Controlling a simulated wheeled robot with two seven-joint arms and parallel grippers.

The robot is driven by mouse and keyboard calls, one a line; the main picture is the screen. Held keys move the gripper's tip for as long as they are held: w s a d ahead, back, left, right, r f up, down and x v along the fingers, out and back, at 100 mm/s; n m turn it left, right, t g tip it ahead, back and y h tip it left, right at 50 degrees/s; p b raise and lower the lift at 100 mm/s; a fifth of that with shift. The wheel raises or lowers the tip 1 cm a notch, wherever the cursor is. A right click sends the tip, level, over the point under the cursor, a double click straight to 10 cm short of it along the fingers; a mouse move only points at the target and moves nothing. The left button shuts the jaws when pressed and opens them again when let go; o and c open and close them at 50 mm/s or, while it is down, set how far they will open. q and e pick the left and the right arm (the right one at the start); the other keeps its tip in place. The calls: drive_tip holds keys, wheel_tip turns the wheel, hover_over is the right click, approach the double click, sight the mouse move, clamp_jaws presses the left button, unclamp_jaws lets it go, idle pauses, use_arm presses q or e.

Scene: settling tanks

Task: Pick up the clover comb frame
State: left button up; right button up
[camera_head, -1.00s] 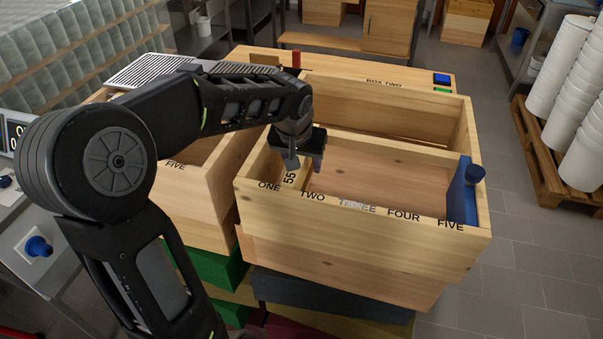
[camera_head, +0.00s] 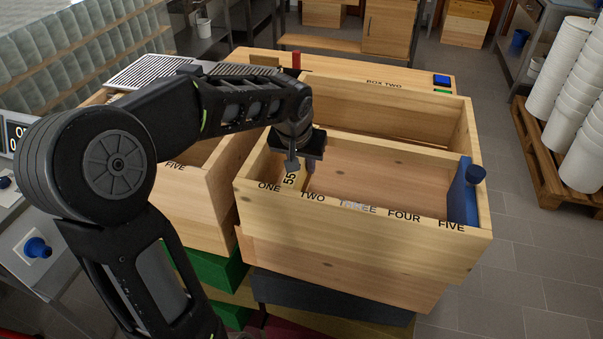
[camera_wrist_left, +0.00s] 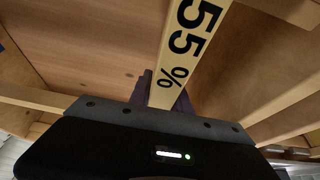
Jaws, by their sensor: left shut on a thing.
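A pale wooden comb frame (camera_head: 291,181) with a top bar marked 55 stands in the front wooden box (camera_head: 350,239), near slots ONE and TWO. In the left wrist view its bar (camera_wrist_left: 200,42) reads 55% and runs up from between the fingers. No clover mark can be read on it. My left gripper (camera_head: 301,164) is shut on this bar from above; its dark purple-grey fingers (camera_wrist_left: 163,91) show on both sides of the bar. The frame's lower part is hidden by the box's front wall. My right gripper is in no view.
A blue panel with a knob (camera_head: 464,192) stands at the box's right end, by FIVE. Slots between hold no frame that I see. Another wooden box (camera_head: 193,192) is close on the left. A plank marked BOX TWO (camera_head: 388,82) lies behind. White buckets (camera_head: 563,100) stand right.

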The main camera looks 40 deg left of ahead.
use_arm(q)
clamp_jaws()
idle(0.8)
drive_tip(key=shift+r, duration=0.15)
drive_tip(key=shift+r+p, duration=0.2)
drive_tip(key=shift+p, duration=0.25)
wheel_tip(320, 180, up, 18)
drive_tip(key=b, duration=0.1)
idle(0.4)
idle(0.3)
